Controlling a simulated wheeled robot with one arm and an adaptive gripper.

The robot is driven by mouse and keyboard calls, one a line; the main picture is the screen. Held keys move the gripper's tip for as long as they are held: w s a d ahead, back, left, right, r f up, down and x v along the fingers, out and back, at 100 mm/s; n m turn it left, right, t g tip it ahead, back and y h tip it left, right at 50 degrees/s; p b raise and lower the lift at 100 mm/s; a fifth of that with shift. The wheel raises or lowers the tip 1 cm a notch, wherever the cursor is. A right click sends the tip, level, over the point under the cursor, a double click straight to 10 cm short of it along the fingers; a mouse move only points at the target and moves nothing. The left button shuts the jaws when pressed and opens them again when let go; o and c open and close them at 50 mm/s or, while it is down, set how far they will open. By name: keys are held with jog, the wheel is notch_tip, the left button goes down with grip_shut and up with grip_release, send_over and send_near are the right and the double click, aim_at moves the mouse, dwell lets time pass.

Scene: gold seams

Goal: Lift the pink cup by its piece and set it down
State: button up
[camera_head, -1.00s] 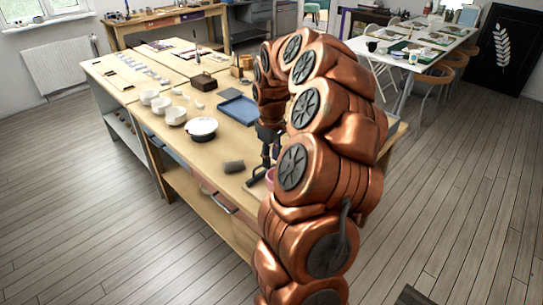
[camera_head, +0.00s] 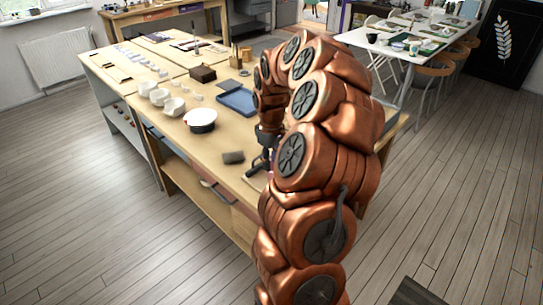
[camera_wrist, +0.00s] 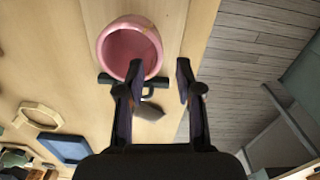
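The pink cup (camera_wrist: 130,48) shows from above in the wrist view, its round mouth open and a small gold mark on its rim. A dark crossbar piece (camera_wrist: 106,79) lies at the cup's near side; I cannot tell whether it is fixed to the cup. My gripper (camera_wrist: 160,72) is open, its two dark fingers apart and nothing clearly held. The left finger overlaps the cup's lower edge and the bar in the picture; the right finger is right of the cup. In the head view my gripper (camera_head: 257,166) is low at the table's near edge, and my arm hides most of the cup.
The table's edge and floor lie right of the cup in the wrist view.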

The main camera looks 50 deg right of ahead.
aim_at(271, 172)
jog(key=shift+f+b, duration=1.1)
jog(key=shift+f, duration=0.85)
grip_shut()
